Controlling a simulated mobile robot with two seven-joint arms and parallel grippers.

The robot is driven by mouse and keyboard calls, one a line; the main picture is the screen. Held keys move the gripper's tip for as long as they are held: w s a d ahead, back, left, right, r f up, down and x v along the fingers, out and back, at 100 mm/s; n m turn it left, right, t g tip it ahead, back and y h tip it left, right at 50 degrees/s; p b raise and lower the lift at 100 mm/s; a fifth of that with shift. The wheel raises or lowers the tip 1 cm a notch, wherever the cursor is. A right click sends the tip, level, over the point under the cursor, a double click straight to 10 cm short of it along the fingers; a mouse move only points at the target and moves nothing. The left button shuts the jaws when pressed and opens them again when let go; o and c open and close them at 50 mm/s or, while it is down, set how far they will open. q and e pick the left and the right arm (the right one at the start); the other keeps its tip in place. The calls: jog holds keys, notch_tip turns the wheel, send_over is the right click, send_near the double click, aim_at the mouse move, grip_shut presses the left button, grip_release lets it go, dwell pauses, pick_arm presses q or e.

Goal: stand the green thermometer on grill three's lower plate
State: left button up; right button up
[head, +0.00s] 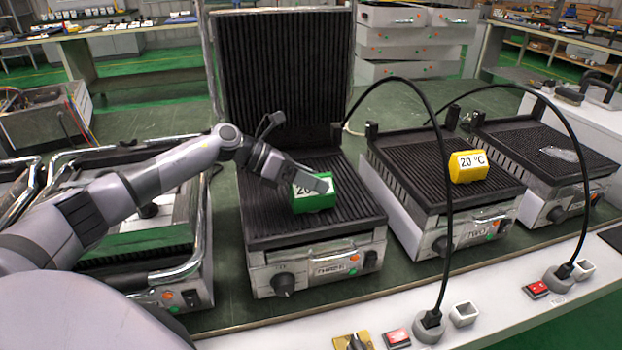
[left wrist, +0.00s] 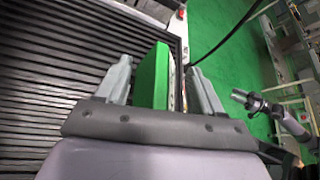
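The green thermometer (head: 314,194), a block with a white face reading 20, stands on the lower plate (head: 277,226) of grill three, whose front label appears to read THREE. My left gripper (head: 308,184) is at the thermometer and covers part of its face. In the left wrist view, the green thermometer (left wrist: 155,78) is between the two fingers of my left gripper (left wrist: 160,85), with a gap visible on the left side. The fingers look open around it. A grey arm at the right of the left wrist view seems to be my right one; its gripper (left wrist: 243,98) is too small to read.
Grill three's ribbed upper plate (head: 283,75) stands raised behind. A yellow thermometer (head: 468,166) reading 20 °C stands on the grill to the right. A black cable (head: 447,215) arches beside grill three. Another grill (head: 150,245) is close at the left, under my arm.

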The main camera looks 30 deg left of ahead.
pick_arm(q)
jog(key=shift+a+r, duration=0.1)
jog(key=shift+r, duration=0.1)
jog(key=b+v, duration=0.1)
jog(key=v, duration=1)
jog(key=shift+s+a+r, duration=0.15)
jog(key=shift+s+a, duration=0.1)
